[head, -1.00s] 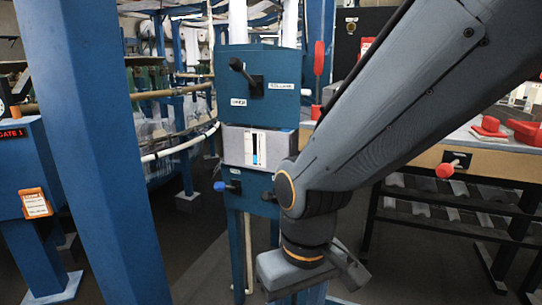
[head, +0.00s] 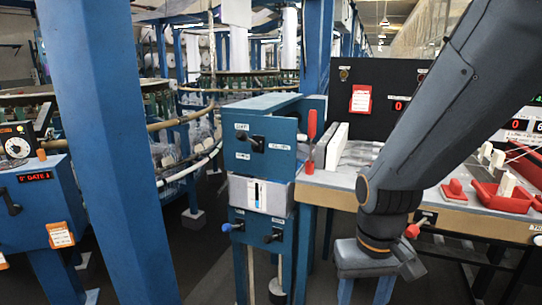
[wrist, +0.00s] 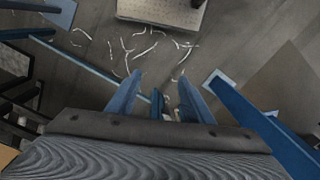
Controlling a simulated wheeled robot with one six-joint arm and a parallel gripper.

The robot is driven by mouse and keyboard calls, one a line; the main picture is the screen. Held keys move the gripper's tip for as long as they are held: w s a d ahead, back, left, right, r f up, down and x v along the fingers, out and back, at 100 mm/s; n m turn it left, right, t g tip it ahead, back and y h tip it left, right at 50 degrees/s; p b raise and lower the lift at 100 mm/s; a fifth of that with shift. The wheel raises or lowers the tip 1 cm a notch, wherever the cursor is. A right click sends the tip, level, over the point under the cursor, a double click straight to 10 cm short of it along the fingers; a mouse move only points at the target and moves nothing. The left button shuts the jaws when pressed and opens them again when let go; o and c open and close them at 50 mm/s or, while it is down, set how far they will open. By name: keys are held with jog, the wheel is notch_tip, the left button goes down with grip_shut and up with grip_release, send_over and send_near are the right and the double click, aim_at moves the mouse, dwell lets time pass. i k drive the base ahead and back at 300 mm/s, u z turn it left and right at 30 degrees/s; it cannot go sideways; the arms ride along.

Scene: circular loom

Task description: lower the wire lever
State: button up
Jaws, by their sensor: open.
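An upright lever with a red handle (head: 311,124) stands at the right side of the upper blue control box (head: 270,155). That box carries a black lever (head: 250,140) between small white labels. The lower blue box (head: 250,226) has a blue-knobbed lever (head: 230,227) and a black lever (head: 273,236). I cannot read a label that marks the wire lever. My gripper (wrist: 158,88) is open and empty in the wrist view, its fingers apart above the floor.
A work table (head: 345,185) with red trays (head: 500,196) stands right of the boxes, behind my arm. A red knob (head: 412,230) is on its front. A blue pillar (head: 105,150) stands at the left. Pale scraps (wrist: 140,45) lie on the floor.

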aim_at(412, 230)
jog(key=u, duration=0.6)
jog(key=k, duration=0.7)
jog(key=z, duration=1.05)
jog(key=i, duration=0.6)
jog(key=u, duration=0.3)
